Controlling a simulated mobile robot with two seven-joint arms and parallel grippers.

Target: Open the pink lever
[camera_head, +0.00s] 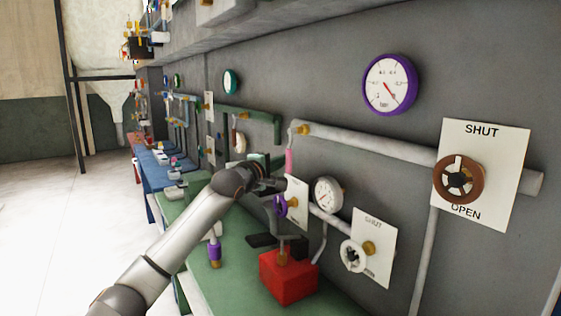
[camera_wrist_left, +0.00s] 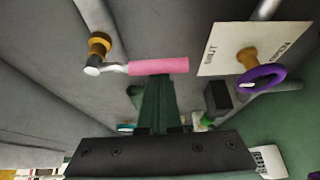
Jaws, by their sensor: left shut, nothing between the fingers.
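The pink lever (camera_head: 289,161) hangs down from a brass valve fitting (camera_head: 303,130) at the left end of a grey wall pipe. In the left wrist view the pink handle (camera_wrist_left: 158,66) runs across the upper middle, joined on its left to a grey arm and the brass fitting (camera_wrist_left: 99,45). My left gripper (camera_head: 283,185) is at the lever's lower end in the head view. In the left wrist view its closed fingers (camera_wrist_left: 158,88) reach up to the handle's lower edge, with nothing held. I cannot tell whether they touch it. My right gripper is out of view.
A purple handwheel (camera_head: 281,206) on a white plate is close beside my gripper. A gauge (camera_head: 327,194), a white handwheel (camera_head: 353,255) and a red block (camera_head: 288,277) are to the right. A brown handwheel (camera_head: 458,180) sits further right. Open floor (camera_head: 70,240) lies left.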

